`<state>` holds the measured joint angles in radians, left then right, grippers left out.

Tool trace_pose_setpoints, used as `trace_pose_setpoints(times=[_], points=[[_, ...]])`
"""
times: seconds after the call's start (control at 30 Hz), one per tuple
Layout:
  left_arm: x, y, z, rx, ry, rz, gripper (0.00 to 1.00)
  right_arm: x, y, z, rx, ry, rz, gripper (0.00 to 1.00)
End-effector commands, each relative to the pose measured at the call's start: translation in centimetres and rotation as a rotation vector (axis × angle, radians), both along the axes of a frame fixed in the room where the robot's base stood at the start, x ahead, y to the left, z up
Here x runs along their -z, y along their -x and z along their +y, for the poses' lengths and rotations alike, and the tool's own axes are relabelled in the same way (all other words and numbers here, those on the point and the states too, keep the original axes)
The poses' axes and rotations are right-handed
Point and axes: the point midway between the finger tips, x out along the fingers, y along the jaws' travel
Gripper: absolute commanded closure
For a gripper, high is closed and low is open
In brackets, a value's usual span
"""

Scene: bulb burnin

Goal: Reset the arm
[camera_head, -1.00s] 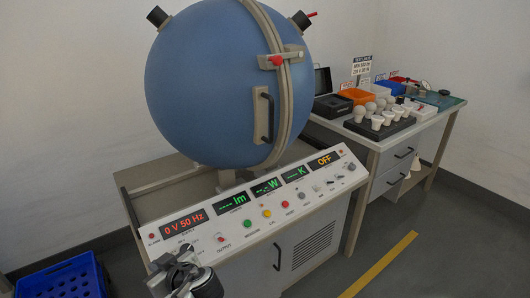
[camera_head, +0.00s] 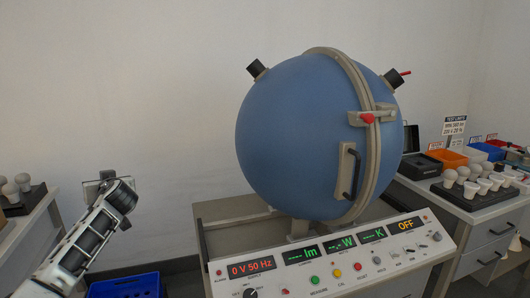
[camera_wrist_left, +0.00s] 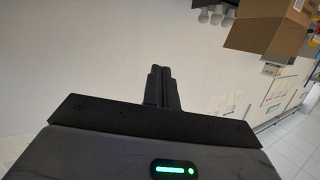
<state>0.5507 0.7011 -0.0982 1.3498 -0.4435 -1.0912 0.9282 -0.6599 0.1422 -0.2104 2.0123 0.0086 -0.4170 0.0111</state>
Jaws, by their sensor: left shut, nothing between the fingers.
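My left arm (camera_head: 85,235) rises from the lower left corner in the head view, apart from the sphere and the console. Its gripper is not clearly made out there. In the left wrist view my left gripper (camera_wrist_left: 159,87) has its two black fingers together, with nothing between them. The blue sphere (camera_head: 290,135) is closed, with its black handle (camera_head: 348,170) and red latch (camera_head: 367,119) at the front. The console (camera_head: 340,270) below it reads 0 V 50 Hz and OFF. My right gripper is not seen.
A bench at the right carries a black tray (camera_head: 462,197) of white bulbs and an orange box (camera_head: 447,158). More bulbs (camera_head: 22,182) stand on a table at the far left. A blue crate (camera_head: 125,287) sits low between. An open cardboard box (camera_wrist_left: 268,28) shows in the wrist view.

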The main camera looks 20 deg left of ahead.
Motion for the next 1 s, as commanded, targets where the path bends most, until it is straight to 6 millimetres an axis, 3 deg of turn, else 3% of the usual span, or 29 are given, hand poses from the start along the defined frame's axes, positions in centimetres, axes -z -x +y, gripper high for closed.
trace_pose_setpoints(times=[0.1,0.2,0.37,0.53,0.67,0.87,1.0], points=[[-0.2,-3.8,-2.9,0.292,-0.105,0.113,1.0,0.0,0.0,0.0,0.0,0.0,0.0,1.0],[-1.1,-6.2,-5.7,0.502,-0.236,0.157,1.0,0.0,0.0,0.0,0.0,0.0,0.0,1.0],[-3.7,-8.5,-9.8,0.743,-0.489,0.142,1.0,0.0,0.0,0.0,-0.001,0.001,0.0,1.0],[3.6,-7.4,-15.3,0.859,-0.445,0.194,1.0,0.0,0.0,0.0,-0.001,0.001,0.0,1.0],[9.4,-5.2,-19.7,0.944,-0.379,0.23,1.0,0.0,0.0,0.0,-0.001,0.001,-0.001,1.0],[19.3,1.5,-28.3,1.086,-0.217,0.286,1.0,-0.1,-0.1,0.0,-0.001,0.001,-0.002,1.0],[24.7,8.4,-34.5,1.164,-0.066,0.314,1.0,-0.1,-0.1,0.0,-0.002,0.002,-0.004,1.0]])
